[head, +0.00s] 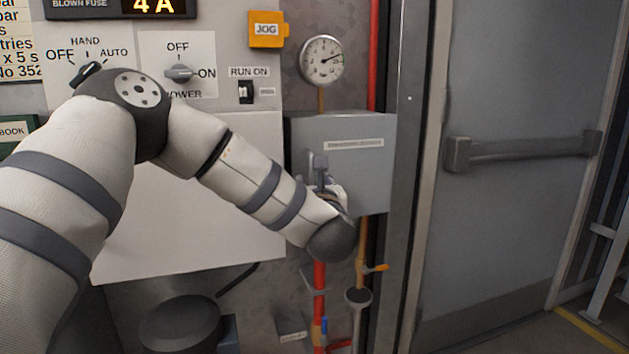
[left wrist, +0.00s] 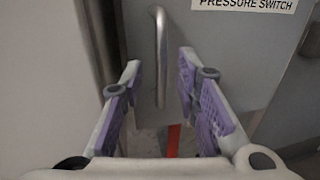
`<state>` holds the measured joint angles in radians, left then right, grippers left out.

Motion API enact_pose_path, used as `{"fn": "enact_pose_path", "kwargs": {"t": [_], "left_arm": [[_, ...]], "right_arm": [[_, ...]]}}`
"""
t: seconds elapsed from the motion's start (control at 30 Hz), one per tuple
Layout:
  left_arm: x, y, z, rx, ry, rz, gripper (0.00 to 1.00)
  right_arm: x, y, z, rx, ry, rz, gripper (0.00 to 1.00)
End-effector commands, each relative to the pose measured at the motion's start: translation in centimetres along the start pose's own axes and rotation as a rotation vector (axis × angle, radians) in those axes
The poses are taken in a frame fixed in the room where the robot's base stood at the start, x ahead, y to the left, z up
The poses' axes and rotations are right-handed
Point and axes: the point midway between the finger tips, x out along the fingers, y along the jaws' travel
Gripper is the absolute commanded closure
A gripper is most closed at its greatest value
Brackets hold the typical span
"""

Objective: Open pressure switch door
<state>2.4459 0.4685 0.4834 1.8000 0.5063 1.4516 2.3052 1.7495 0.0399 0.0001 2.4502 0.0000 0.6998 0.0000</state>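The pressure switch box (head: 365,175) is a grey cabinet below a round gauge, and its labelled front door looks shut. In the left wrist view the door (left wrist: 228,50) carries a "PRESSURE SWITCH" label (left wrist: 243,4) and an upright metal bar handle (left wrist: 161,45). My left gripper (left wrist: 159,64) is open, with its purple-padded fingers on either side of the handle's line and gaps showing on both sides. In the head view my left gripper (head: 323,180) is at the door's left part, mostly hidden by my wrist. My right gripper is not in view.
A control panel (head: 190,200) with knobs and switches fills the left. The gauge (head: 322,60) sits above the box, and a red pipe (head: 319,290) and a valve with an orange handle (head: 375,268) are below. A grey door with a push bar (head: 520,150) stands at right.

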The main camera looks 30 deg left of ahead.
Motion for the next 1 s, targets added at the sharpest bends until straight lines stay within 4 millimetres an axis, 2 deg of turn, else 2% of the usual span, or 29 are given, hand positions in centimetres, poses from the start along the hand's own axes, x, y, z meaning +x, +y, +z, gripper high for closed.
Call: {"fn": "enact_pose_path", "kwargs": {"t": [0.03, 0.17, 0.43, 0.47, 0.57, 0.6, 1.0], "left_arm": [[0.9, 0.0, -0.2, 0.002, 0.001, 0.001, 0.71], [2.2, 0.0, -0.1, 0.002, 0.001, 0.0, 0.71], [2.5, 0.0, 0.1, 0.002, -0.001, -0.001, 0.71], [2.5, 0.0, 0.1, 0.001, 0.0, -0.001, 0.73], [2.5, 0.0, 0.1, 0.001, 0.0, -0.001, 0.96], [2.5, 0.0, 0.1, 0.001, 0.0, -0.001, 1.0], [2.6, -0.4, -0.2, 0.003, 0.002, 0.004, 1.0]], "right_arm": [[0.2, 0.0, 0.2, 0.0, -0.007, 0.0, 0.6], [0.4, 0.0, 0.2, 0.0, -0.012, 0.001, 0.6], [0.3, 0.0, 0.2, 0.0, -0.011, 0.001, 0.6], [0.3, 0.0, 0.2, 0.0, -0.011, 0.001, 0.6], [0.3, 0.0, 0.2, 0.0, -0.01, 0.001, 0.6], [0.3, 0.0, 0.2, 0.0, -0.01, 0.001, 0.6], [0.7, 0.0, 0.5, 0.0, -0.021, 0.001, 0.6]]}}
